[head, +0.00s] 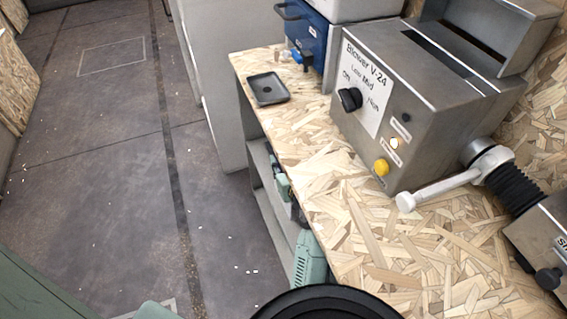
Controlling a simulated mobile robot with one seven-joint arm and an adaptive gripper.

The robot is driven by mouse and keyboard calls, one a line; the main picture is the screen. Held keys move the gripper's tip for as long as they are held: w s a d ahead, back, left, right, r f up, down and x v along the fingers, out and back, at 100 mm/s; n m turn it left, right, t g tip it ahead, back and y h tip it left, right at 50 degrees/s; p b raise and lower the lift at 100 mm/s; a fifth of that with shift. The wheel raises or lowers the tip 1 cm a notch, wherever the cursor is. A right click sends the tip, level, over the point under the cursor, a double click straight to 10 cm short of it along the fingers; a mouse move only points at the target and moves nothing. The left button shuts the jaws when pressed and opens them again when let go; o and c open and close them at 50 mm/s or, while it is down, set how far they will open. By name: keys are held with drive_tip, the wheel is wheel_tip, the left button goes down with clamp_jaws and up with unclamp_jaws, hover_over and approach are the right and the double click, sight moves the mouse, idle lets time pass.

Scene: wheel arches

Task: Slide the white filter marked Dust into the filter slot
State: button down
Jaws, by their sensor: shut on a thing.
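The grey metal blower box (415,110), labelled "Blower V-24", stands on the wood-chip bench at the right. A long dark filter slot (436,52) shows in its top, and the metal lid (500,32) behind it is raised. I see no white filter marked Dust in this view. My gripper cannot be made out in this view, so its hold is hidden.
The bench (335,215) has free room in front of the box. A black tray (267,88) lies near its far-left corner, and a blue box (308,42) stands behind. A white lever (440,190) and black hose (512,185) jut out at the right.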

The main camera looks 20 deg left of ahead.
drive_tip(key=w+d+b, duration=0.2)
drive_tip(key=w+d, duration=0.5)
drive_tip(key=shift+s+a+f+b, duration=0.1)
drive_tip(key=shift+f+b, duration=0.8)
drive_tip(key=shift+f, duration=0.4)
drive_tip(key=shift+s+a+f+b, duration=0.1)
drive_tip(key=shift+f+b, duration=0.75)
drive_tip(key=shift+f, duration=0.4)
drive_tip(key=c, duration=1.4)
unclamp_jaws()
drive_tip(key=shift+o, duration=0.2)
